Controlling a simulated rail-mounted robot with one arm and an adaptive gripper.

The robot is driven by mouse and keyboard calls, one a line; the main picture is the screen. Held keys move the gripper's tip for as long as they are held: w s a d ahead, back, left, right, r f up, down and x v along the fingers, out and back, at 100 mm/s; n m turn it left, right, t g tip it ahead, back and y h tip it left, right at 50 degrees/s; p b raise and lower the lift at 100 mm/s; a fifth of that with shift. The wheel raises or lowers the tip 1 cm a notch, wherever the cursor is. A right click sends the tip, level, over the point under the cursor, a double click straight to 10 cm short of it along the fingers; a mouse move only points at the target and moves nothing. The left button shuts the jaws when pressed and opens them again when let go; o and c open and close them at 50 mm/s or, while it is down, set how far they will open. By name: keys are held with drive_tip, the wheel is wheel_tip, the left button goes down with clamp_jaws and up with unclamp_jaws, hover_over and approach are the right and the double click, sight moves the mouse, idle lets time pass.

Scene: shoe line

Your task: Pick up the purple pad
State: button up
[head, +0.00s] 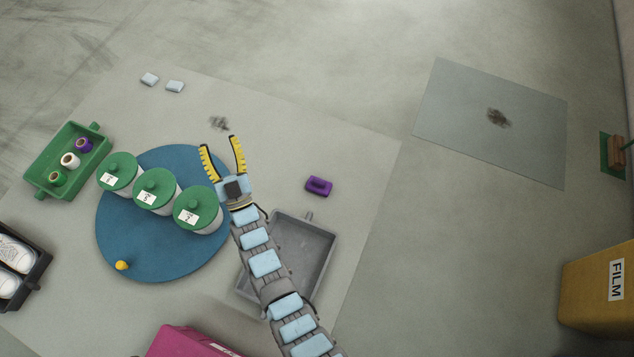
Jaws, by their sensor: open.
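The purple pad (319,186) is a small dark purple block with a raised top, lying on the pale work surface right of centre in the head view. My gripper (222,143) has yellow fingers spread apart and nothing between them. It is to the left of the pad and a little farther up the picture, over the upper right edge of the blue round mat. A clear gap separates the gripper from the pad, and nothing covers the pad.
A grey tray (328,238) lies below the pad, partly under my arm. Green-lidded jars (193,209) stand on the blue mat (200,258), beside the gripper. A green crate (45,174) with spools is at left. The surface right of the pad is clear. A yellow film box (592,300) stands far right.

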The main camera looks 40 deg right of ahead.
drive_tip(key=w+d+f+n+g+y+b, duration=0.25)
drive_tip(key=w+d+f+g+b, duration=0.25)
drive_tip(key=w+d+f+b, duration=0.45)
drive_tip(key=w+d+f+n+g+y+b, duration=0.2)
drive_tip(key=w+d+f+g+y+b, duration=0.3)
drive_tip(key=w+f, duration=0.75)
drive_tip(key=n+g+y+b, duration=0.2)
drive_tip(key=n+g+b, duration=0.3)
drive_tip(key=g+b, duration=0.75)
hover_over(319, 181)
wheel_tip(319, 181, down, 14)
drive_tip(key=shift+g, duration=0.35)
drive_tip(key=f+b, duration=0.1)
drive_tip(key=f, duration=0.2)
drive_tip(key=f+b, duration=0.1)
drive_tip(key=f, duration=0.2)
drive_tip(key=f+b, duration=0.1)
drive_tip(key=f, duration=0.3)
drive_tip(key=shift+a, duration=0.4)
drive_tip(key=shift+d+f+b, duration=0.2)
drive_tip(key=shift+f+b, duration=0.9)
drive_tip(key=shift+f, duration=0.55)
drive_tip(key=shift+d+f+b, duration=0.15)
drive_tip(key=shift+f+b, duration=0.9)
drive_tip(key=shift+f, duration=0.55)
drive_tip(key=shift+r, duration=0.1)
drive_tip(key=shift+c, duration=0.2)
